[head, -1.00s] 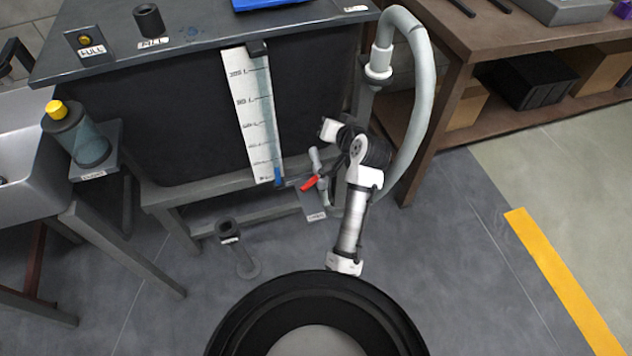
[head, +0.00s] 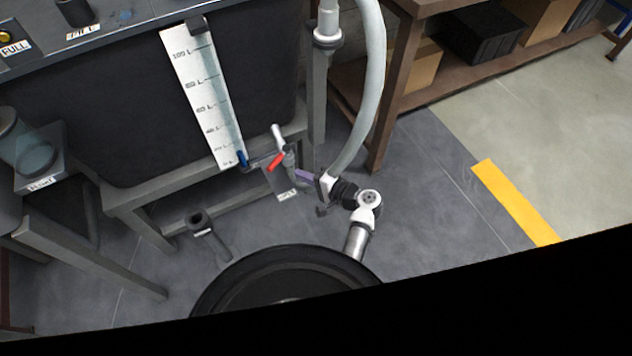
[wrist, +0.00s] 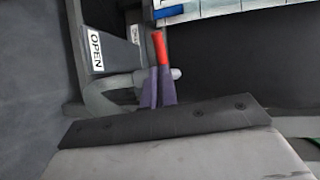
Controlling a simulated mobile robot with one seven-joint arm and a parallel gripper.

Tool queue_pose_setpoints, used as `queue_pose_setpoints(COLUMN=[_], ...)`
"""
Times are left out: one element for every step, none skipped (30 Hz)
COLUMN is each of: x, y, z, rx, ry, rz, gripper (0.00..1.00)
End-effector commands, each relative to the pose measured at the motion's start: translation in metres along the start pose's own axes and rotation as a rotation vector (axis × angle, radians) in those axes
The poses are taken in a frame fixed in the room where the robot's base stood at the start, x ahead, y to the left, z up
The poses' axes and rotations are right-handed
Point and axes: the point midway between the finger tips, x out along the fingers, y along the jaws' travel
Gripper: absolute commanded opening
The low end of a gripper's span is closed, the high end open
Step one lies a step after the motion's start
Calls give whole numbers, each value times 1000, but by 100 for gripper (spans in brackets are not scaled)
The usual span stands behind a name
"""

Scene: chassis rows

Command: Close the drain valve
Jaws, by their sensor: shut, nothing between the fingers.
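The drain valve's red handle (head: 276,162) is at the tank's lower front edge, just right of the gauge's bottom end. It slants down to the left in the head view. In the wrist view the red handle (wrist: 159,48) shows just beyond my fingertips, beside a grey curved pipe (wrist: 98,98). My gripper (head: 298,173) has purple fingers and is right of the handle in the head view. In the wrist view my gripper (wrist: 159,70) has its fingers close together with nothing held. Whether they touch the handle is unclear. An OPEN label (wrist: 95,52) is left of it.
The dark tank (head: 110,125) has a white level gauge (head: 203,95). A pale hose (head: 367,90) hangs close behind my arm.

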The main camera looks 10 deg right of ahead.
Motion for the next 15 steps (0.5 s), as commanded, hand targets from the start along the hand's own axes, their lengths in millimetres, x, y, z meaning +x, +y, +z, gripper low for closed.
queue_pose_setpoints(x=[12, 18, 27, 32, 37, 44, 48, 52, 57, 60, 62, 65, 66, 68, 69], y=[2, 3, 2, 3, 3, 2, 2, 2, 1, 1, 1, 1, 0, 0, 0], z=[0, 0, 0, 1, 0, 0, 0, 0, 0, 0, 0, 0, 0, 0, 0], rx=[-2, -2, -1, 0, 0, -1, -1, -2, -2, -2, -2, -1, -1, 0, 0], ry=[-3, -3, -4, -3, -2, -2, -1, -2, -1, 0, 0, -1, -1, 0, 0], rz=[0, 0, 0, 0, 0, 1, 0, 0, 0, 0, 0, 0, 0, 1, 1], gripper=[0, 0, 0, 0, 0, 0, 0, 0, 0, 0, 0, 0, 0, 0, 0])
